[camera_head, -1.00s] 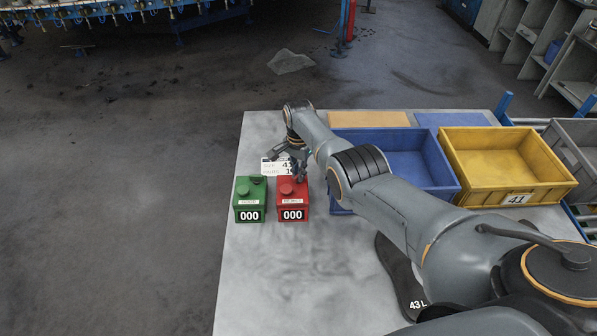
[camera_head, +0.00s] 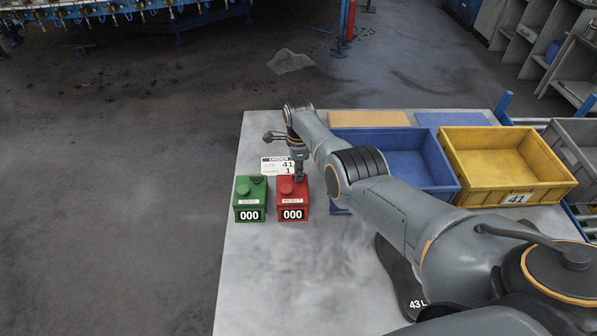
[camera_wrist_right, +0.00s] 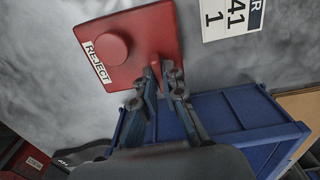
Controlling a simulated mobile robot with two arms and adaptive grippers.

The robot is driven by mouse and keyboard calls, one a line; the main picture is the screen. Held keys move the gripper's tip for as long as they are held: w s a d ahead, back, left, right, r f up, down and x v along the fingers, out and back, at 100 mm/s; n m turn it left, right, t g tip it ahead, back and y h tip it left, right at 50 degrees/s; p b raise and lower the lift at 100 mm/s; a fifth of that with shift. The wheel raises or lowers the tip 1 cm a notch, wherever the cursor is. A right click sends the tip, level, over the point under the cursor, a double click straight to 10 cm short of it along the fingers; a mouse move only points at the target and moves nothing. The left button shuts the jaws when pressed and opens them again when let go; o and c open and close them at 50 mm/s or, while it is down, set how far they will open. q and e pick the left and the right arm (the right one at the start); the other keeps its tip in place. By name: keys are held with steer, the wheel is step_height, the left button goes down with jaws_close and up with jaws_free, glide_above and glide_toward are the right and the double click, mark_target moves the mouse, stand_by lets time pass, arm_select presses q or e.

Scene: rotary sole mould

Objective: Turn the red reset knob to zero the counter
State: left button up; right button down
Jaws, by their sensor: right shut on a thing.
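The red counter box (camera_head: 293,203) stands on the table and its display reads 000. It has a round red button (camera_head: 286,188) on top at the left. In the right wrist view the red box (camera_wrist_right: 140,30) carries a REJECT label and the same button (camera_wrist_right: 113,49). My left gripper is not in view.
A green counter box (camera_head: 249,203), also showing 000, stands just left of the red one. An order card (camera_head: 283,165) lies behind them. A blue bin (camera_head: 440,165) and a yellow bin (camera_head: 515,188) stand to the right.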

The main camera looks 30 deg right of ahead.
steer(key=shift+w+r+m, duration=0.1)
steer(key=shift+m, duration=0.5)
steer(key=c, duration=1.4)
jaws_free()
steer(key=shift+c, duration=0.2)
step_height(320, 180, up, 12)
